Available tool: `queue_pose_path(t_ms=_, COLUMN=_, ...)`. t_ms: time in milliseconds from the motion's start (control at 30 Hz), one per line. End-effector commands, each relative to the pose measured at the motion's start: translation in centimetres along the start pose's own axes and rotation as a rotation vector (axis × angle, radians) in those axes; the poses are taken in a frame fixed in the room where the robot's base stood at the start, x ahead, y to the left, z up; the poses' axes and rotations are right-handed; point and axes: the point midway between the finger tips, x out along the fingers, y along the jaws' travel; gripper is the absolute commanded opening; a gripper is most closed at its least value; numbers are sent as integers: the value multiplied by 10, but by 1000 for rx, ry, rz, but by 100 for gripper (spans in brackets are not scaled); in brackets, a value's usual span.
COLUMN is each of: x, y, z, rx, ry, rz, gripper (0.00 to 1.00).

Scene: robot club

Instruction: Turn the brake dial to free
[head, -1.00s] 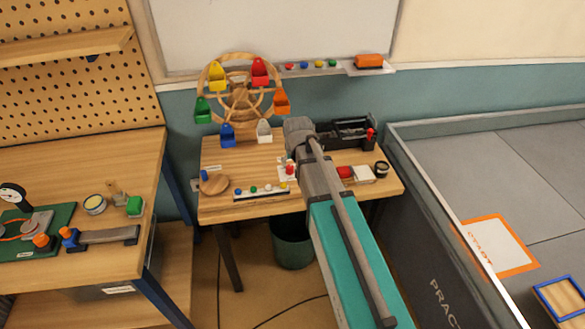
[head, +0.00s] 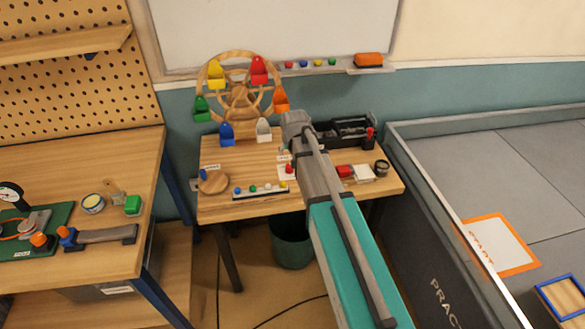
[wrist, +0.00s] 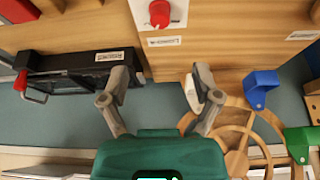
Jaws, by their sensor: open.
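The brake dial looks to be the red knob (wrist: 159,13) on a white plate at the top edge of the wrist view, partly cut off. In the head view the red knob (head: 290,168) is on the desk just left of my arm, partly hidden by it. The setting it points to is too small to read. My gripper (wrist: 160,78) is open and empty, its fingers spread over the desk's back edge, apart from the dial. My arm hides the fingers in the head view. The wooden wheel (head: 240,97) with coloured cabins stands beside my gripper.
A black tray-like holder (wrist: 75,75) with a red handle lies on the other side of my fingers. A strip of coloured buttons (head: 260,190), a round wooden disc (head: 214,183) and a red block (head: 345,171) are on the desk. A whiteboard ledge (head: 330,70) is behind.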

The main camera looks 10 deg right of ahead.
Motion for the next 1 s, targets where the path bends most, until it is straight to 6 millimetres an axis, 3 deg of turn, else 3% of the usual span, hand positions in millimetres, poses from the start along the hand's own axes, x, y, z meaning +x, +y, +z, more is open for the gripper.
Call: queue_pose_path(t_ms=1000, x=88, y=-1, z=1, rx=-1, ry=0, rz=-1, gripper=81)
